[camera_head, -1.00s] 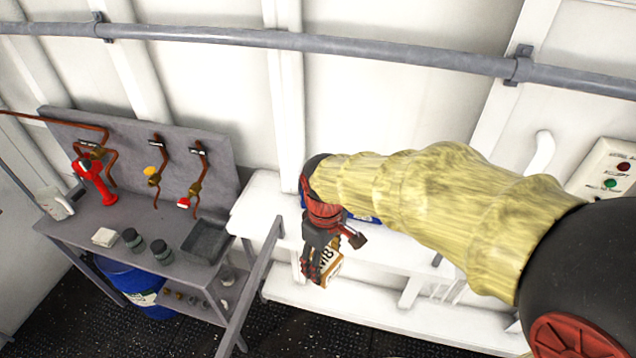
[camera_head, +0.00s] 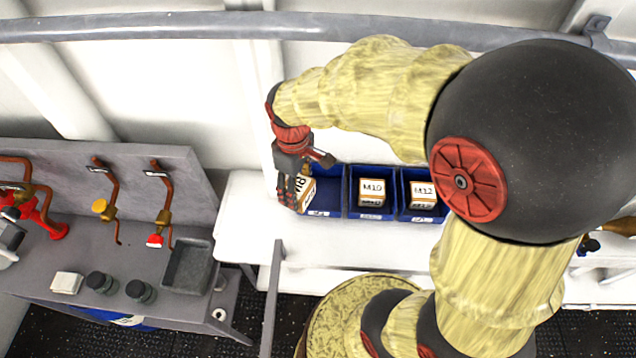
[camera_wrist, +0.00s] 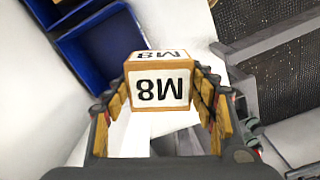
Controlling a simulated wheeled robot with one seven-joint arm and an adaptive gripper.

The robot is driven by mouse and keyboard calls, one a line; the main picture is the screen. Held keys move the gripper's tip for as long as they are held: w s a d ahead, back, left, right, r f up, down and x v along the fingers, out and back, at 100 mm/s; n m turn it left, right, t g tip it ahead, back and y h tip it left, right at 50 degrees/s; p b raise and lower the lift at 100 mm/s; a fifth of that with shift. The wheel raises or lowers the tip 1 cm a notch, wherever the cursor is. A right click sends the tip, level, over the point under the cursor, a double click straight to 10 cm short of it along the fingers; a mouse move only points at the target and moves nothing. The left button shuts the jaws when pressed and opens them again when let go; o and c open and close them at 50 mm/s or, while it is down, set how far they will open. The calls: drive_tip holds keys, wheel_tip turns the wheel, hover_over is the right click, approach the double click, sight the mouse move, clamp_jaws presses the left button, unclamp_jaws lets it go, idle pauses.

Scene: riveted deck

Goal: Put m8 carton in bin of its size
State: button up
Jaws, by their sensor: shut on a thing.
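My gripper (camera_head: 297,190) is shut on the M8 carton (camera_head: 307,193), a small cardboard box with white labels. In the wrist view the M8 carton (camera_wrist: 159,89) sits between both fingers, its label upside down. In the head view the carton is at the left edge of the leftmost blue bin (camera_head: 330,188), partly in front of it; I cannot tell its height. That bin looks empty inside, and its front label is too small to read. The middle blue bin (camera_head: 371,212) holds an M10 carton (camera_head: 371,189). The right blue bin (camera_head: 422,215) holds an M12 carton (camera_head: 423,193).
The bins stand on a white bench (camera_head: 240,215). A grey workbench (camera_head: 180,308) with a dark tray (camera_head: 187,266), jars and red-handled valves is at left. A grey rail (camera_head: 272,295) stands between the benches. A pipe (camera_head: 200,26) runs along the wall.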

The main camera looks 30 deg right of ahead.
drive_tip(key=w+d+f, duration=0.1)
drive_tip(key=d+f, duration=0.1)
drive_tip(key=w+d+f, duration=0.1)
drive_tip(key=d+f, duration=0.1)
drive_tip(key=d, duration=0.1)
drive_tip(key=w+d+f, duration=0.2)
drive_tip(key=d, duration=0.1)
drive_tip(key=shift+f, duration=0.4)
drive_tip(key=shift+w+d+f, duration=0.1)
drive_tip(key=shift+d+f, duration=0.3)
drive_tip(key=shift+f, duration=0.2)
drive_tip(key=shift+w+d+f, duration=0.1)
drive_tip(key=shift+f, duration=1.55)
drive_tip(key=shift+f, duration=0.1)
drive_tip(key=o, duration=1.3)
drive_tip(key=shift+o, duration=0.5)
